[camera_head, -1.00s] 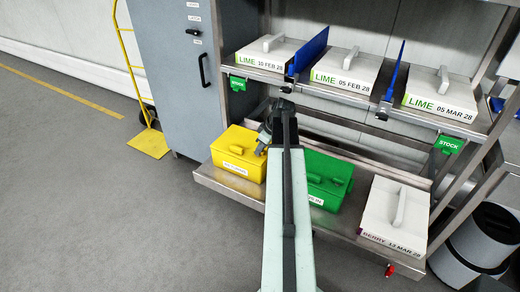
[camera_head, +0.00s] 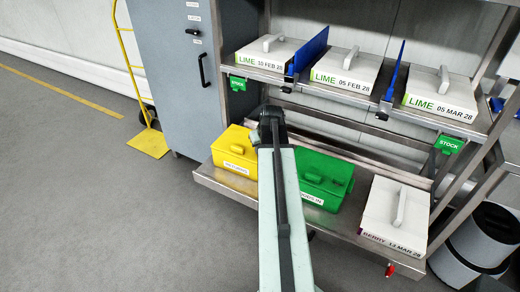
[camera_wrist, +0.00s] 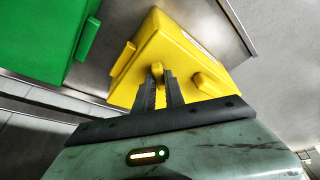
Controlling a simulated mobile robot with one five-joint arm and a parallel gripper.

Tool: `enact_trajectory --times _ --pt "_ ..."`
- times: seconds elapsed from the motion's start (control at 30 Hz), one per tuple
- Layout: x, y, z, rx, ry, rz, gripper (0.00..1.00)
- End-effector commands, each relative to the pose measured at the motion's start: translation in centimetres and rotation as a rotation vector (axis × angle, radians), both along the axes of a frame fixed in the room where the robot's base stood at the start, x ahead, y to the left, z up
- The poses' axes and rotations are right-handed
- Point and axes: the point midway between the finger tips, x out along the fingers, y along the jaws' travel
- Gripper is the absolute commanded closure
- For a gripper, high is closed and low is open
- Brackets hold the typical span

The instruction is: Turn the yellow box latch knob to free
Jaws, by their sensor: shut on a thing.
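The yellow box (camera_head: 232,147) stands on the lower shelf at its left end, its lid shut and a white label on its front. In the wrist view the yellow box (camera_wrist: 165,45) fills the upper middle, seen tilted. My gripper (camera_wrist: 159,80) is at the box, its two dark fingers shut on a small yellow knob (camera_wrist: 157,69) between the tips. Another yellow raised part (camera_wrist: 207,85) sits just right of the fingers, apart from them. In the head view my arm hides the gripper and the right part of the box.
A green box (camera_head: 322,178) stands right of the yellow box, with my arm partly in front of the gap. A white berry box (camera_head: 395,215) is further right on the lower shelf (camera_head: 345,228). White lime boxes stand on the shelf above. A grey cabinet (camera_head: 180,75) is at left.

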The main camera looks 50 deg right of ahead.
Motion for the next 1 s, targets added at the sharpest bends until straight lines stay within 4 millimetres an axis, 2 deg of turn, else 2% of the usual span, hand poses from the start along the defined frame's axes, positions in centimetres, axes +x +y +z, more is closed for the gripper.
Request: enact_trajectory --times 0.6,1.0 --pt "0.39 0.34 0.00 -0.001 0.000 -0.571 1.00" --pt "0.54 0.42 -0.01 0.000 0.000 -0.837 1.00"
